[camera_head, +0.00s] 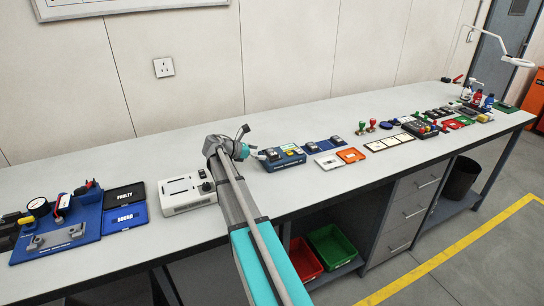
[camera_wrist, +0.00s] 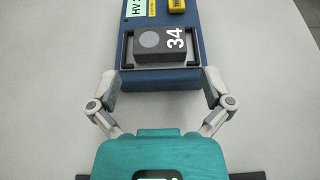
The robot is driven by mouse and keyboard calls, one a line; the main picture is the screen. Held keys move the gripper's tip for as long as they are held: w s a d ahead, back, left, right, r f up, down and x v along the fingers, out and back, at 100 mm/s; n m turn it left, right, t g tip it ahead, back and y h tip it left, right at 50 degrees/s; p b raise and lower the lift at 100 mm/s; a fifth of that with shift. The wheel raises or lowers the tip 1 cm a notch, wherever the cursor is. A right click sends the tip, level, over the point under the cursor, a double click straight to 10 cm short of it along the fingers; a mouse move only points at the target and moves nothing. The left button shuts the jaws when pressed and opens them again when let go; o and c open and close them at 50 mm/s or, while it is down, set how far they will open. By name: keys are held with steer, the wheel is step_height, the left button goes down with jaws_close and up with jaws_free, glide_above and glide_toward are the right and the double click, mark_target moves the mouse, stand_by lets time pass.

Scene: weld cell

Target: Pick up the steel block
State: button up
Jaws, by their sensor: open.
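A dark grey block marked 34 with a round spot (camera_wrist: 160,44) sits in a black-edged seat at the near end of a blue device labelled HV (camera_wrist: 160,78); it looks like the steel block. In the head view the blue device (camera_head: 288,163) stands on the bench just right of my gripper. My gripper (camera_wrist: 159,76) is open, its fingers spread on either side of the device's near end, with nothing held. The block lies between and slightly beyond the fingertips. In the head view the gripper (camera_head: 256,154) is small and partly hides the device's left end.
A blue pad (camera_head: 324,147) with two dark blocks lies right of the device. A white instrument (camera_head: 188,194) stands left of my arm, beside black and blue trays labelled FAULTY (camera_head: 124,198) and SOUND (camera_head: 126,217). An orange tray (camera_head: 351,155) lies right. Bench behind is clear.

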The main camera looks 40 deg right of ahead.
mark_target(272, 153)
steer(key=shift+b+x, duration=0.35)
steer(key=shift+x, duration=0.95)
steer(key=c, duration=1.1)
steer(key=shift+c, duration=0.2)
steer(key=shift+r, duration=0.1)
